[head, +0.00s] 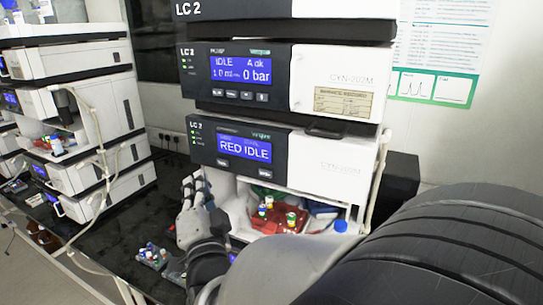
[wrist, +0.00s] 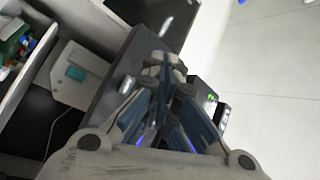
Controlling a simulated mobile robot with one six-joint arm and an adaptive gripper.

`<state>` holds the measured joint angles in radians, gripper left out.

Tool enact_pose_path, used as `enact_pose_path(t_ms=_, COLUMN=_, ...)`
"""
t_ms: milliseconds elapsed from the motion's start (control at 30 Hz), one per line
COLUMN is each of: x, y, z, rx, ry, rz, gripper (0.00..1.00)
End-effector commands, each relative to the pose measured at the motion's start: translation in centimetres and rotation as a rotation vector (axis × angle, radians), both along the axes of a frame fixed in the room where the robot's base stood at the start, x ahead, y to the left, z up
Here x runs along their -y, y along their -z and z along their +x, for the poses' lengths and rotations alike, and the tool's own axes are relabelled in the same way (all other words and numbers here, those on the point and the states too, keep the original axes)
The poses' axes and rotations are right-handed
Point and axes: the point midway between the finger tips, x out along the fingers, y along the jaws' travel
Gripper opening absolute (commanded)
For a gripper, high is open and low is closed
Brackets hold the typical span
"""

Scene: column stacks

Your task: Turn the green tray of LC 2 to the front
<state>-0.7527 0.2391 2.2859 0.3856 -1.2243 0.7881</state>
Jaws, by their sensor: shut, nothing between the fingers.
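The LC 2 stack (head: 345,82) stands in the middle of the head view. Its autosampler (head: 320,158) reads "RED IDLE", and the compartment below is open. A red tray (head: 262,223) with colour-capped vials sits at the front of the compartment. Something green (head: 262,192) shows behind it, partly hidden; it looks like the green tray. Green and coloured items also show at the left edge of the wrist view (wrist: 14,45). My gripper (head: 193,182) is left of the compartment, apart from the trays. Its fingers (wrist: 163,62) are together and empty in the wrist view.
Another instrument stack (head: 95,145) stands at the left. My arm covers the lower right.

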Motion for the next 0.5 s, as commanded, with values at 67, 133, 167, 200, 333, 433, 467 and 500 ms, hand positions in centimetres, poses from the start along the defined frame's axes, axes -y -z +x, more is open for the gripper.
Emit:
enact_pose_path(t_ms=67, x=0.6, y=-0.1, z=1.2, rx=-0.002, ry=0.004, rz=-0.002, gripper=0.00)
enact_pose_path(t_ms=133, x=0.9, y=0.0, z=1.9, rx=0.001, ry=0.002, rz=0.002, gripper=0.00)
enact_pose_path(t_ms=167, x=1.0, y=0.1, z=2.2, rx=0.001, ry=0.002, rz=0.002, gripper=0.00)
enact_pose_path(t_ms=200, x=1.2, y=0.2, z=2.6, rx=0.001, ry=0.002, rz=0.002, gripper=0.00)
enact_pose_path(t_ms=333, x=1.5, y=0.2, z=3.5, rx=0.001, ry=0.002, rz=0.001, gripper=0.00)
enact_pose_path(t_ms=433, x=1.6, y=0.1, z=3.8, rx=0.000, ry=0.000, rz=0.000, gripper=0.00)
enact_pose_path(t_ms=467, x=1.6, y=0.1, z=3.8, rx=0.000, ry=0.000, rz=0.000, gripper=0.00)
enact_pose_path(t_ms=500, x=1.6, y=0.1, z=3.9, rx=0.000, ry=-0.001, rz=0.000, gripper=0.00)
